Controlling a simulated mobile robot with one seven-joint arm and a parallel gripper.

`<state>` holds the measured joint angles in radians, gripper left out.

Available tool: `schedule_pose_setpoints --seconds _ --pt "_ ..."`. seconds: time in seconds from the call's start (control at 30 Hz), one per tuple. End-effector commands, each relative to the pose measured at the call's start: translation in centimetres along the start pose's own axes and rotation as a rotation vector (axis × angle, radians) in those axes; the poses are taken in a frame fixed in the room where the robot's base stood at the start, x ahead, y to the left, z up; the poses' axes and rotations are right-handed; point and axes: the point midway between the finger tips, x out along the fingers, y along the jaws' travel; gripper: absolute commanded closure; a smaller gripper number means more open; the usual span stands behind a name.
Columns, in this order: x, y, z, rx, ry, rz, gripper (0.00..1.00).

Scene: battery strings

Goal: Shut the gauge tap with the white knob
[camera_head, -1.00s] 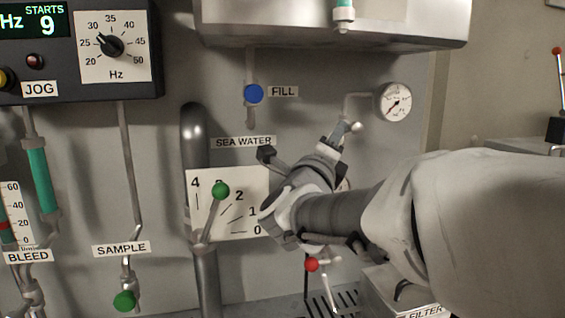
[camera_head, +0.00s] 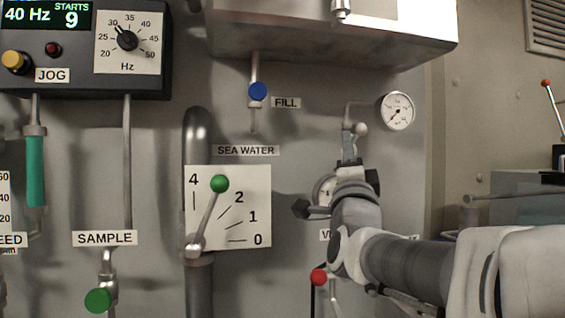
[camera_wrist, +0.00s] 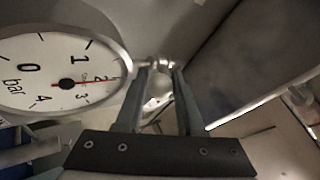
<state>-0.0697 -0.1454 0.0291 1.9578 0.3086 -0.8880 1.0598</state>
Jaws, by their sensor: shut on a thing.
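The gauge tap's white knob (camera_head: 361,129) is a small pale ball below the elbow of the thin pipe that runs to a round gauge (camera_head: 396,111). My gripper (camera_head: 350,145) comes up from below, with its fingertips at the tap. In the wrist view the knob (camera_wrist: 158,82) shows between the two fingers, and my gripper (camera_wrist: 160,95) is shut on it. The fingers hide part of the tap, and I cannot tell the exact angle of its lever.
A second gauge (camera_head: 325,190) is partly hidden behind my gripper. A red knob (camera_head: 319,277) is below it. The green-knobbed lever (camera_head: 219,184) stands before a 0–4 scale to the left. The blue FILL knob (camera_head: 257,91) is above, under a grey box (camera_head: 330,35).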

Motion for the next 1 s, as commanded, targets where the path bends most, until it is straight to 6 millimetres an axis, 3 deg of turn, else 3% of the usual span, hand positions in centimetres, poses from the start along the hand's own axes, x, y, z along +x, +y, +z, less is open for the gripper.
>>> schedule_pose_setpoints --seconds 0.5,1.0 --pt "0.4 1.0 -1.7 -0.303 -0.179 -0.178 1.00" --pt "0.5 1.0 -2.2 -0.392 -0.233 -0.234 1.00"
